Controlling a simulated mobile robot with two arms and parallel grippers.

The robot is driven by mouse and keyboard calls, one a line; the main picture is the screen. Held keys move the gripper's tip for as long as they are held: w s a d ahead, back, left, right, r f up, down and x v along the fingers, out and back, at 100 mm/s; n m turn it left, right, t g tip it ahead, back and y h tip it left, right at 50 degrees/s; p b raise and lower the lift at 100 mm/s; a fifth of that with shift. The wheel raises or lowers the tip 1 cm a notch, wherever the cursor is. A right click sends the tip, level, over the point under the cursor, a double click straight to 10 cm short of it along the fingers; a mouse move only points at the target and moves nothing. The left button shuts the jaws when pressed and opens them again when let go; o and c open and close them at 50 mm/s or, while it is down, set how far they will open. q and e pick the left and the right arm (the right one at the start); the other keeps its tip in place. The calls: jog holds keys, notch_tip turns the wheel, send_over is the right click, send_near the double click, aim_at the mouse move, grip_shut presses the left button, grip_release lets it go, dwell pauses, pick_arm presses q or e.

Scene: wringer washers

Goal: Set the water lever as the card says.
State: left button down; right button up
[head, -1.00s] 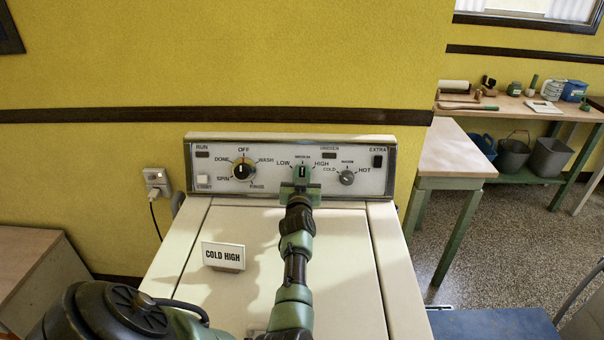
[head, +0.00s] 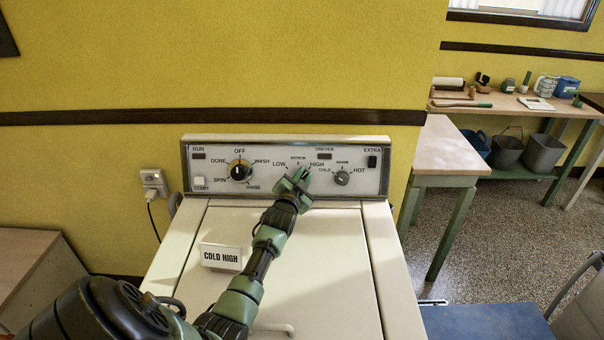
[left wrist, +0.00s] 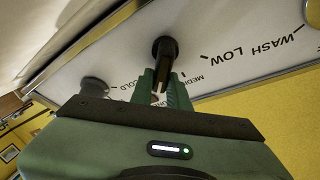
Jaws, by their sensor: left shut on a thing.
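A washer (head: 365,290) has a control panel (head: 213,182) along its back. My left gripper (head: 298,178) is at the middle of the panel, tilted up and right towards HIGH. It is shut on the water lever, which it mostly covers in the head view. In the left wrist view the black lever (left wrist: 165,58) stands between my left fingertips (left wrist: 167,86). The scale around it reads LOW, a middle mark and HIGH. A white card (head: 221,257) on the lid reads COLD HIGH. My right gripper is out of view.
A temperature knob (head: 342,178) marked COLD and HOT sits close to the right of my gripper. A wash dial (head: 241,170) is to the left. A START button (head: 199,183) and an EXTRA switch (head: 373,162) are at the panel's ends. A wooden table (head: 445,150) stands right.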

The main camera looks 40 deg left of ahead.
pick_arm(q)
jog(key=shift+f+m+h, duration=0.15)
jog(key=shift+m+h, duration=0.15)
jog(key=shift+m, duration=0.3)
jog(key=c, duration=1.4)
grip_release()
jog(key=shift+o, duration=0.2)
jog(key=shift+b+v, duration=0.45)
jog(key=shift+v, duration=3.4)
jog(key=shift+f, duration=0.1)
